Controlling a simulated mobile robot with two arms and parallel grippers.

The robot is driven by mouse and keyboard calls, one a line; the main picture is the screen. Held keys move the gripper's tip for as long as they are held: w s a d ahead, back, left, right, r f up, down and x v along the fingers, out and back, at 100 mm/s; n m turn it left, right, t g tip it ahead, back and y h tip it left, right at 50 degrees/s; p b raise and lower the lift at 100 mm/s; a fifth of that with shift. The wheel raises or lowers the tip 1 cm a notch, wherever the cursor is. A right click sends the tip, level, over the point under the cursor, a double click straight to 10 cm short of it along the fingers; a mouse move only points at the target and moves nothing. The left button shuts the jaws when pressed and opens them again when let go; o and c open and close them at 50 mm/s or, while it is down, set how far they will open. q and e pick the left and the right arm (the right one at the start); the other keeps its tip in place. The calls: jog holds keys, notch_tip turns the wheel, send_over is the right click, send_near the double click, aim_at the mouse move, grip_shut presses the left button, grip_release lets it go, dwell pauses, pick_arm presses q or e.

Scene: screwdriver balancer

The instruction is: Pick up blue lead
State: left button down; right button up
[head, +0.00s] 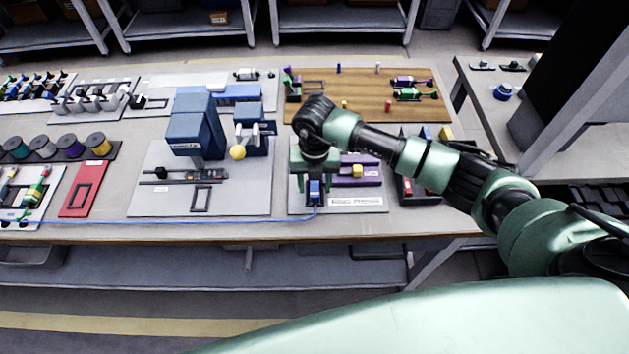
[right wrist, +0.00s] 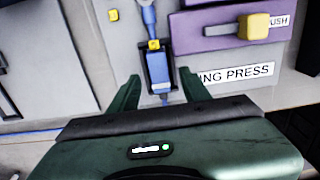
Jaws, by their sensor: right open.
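The blue lead (head: 250,221) runs as a thin cable along the table's front edge from the left. It rises to a blue block-shaped end (head: 314,190) at the front of the press station. My right gripper (head: 313,182) points down over this end, open, with one finger on each side. In the right wrist view the blue end (right wrist: 160,74) shows between the spread fingertips, with a small yellow piece above it. I cannot tell whether the fingers touch it. My left gripper is not in view.
The press plate (head: 372,203) carries a label and a purple block (head: 347,180) with a yellow knob close right of my gripper. A grey plate with a blue machine (head: 190,138) stands left. A wooden board (head: 375,110) with small parts lies behind.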

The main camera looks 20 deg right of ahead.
jog(key=shift+f, duration=0.65)
grip_shut()
